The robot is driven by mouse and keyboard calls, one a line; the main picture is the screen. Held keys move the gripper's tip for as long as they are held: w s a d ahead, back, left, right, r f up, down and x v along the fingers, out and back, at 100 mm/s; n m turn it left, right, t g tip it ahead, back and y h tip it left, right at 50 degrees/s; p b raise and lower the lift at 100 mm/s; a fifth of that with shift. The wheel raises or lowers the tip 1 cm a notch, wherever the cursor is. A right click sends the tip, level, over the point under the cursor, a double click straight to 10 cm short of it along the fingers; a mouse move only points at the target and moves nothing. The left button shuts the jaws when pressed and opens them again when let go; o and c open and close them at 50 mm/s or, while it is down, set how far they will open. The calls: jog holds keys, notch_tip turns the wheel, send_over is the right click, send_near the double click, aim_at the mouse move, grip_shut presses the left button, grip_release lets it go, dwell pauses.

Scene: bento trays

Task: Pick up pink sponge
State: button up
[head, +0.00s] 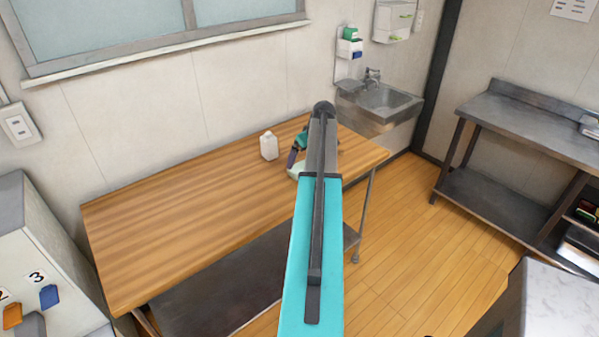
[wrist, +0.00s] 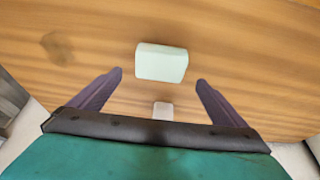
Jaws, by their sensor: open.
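No clearly pink sponge shows in either view. A pale mint-green block (wrist: 162,62) lies on the wooden table, ahead of and between my fingertips in the wrist view. It seems to be the pale green thing (head: 296,172) partly hidden by my arm in the head view. A small whitish, faintly pinkish object (wrist: 162,110) sits nearer the palm in the wrist view; I cannot tell what it is. My gripper (wrist: 160,76) is open, with nothing held between its two dark fingers. In the head view my gripper (head: 297,152) is over the table's far right part, mostly behind my arm.
A white bottle (head: 268,146) stands on the wooden table (head: 190,215), left of my gripper. The table's left half is clear. A steel sink (head: 382,104) is on the wall behind. A metal shelf table (head: 530,130) stands at right, a numbered bin unit (head: 40,240) at left.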

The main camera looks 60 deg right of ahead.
aim_at(300, 167)
jog(key=shift+f, duration=0.15)
jog(key=shift+p+x, duration=1.45)
jog(key=shift+x, duration=1.05)
jog(key=shift+s+a, duration=0.1)
jog(key=shift+s, duration=0.05)
jog(key=c, duration=1.2)
jog(key=shift+r+b, duration=1.05)
jog(key=shift+r, duration=0.5)
jog(key=s+a+r+b, duration=0.2)
jog(key=s+b, duration=0.3)
jog(key=s, duration=1.1)
jog(key=shift+a, duration=0.3)
jog(key=shift+w, duration=0.1)
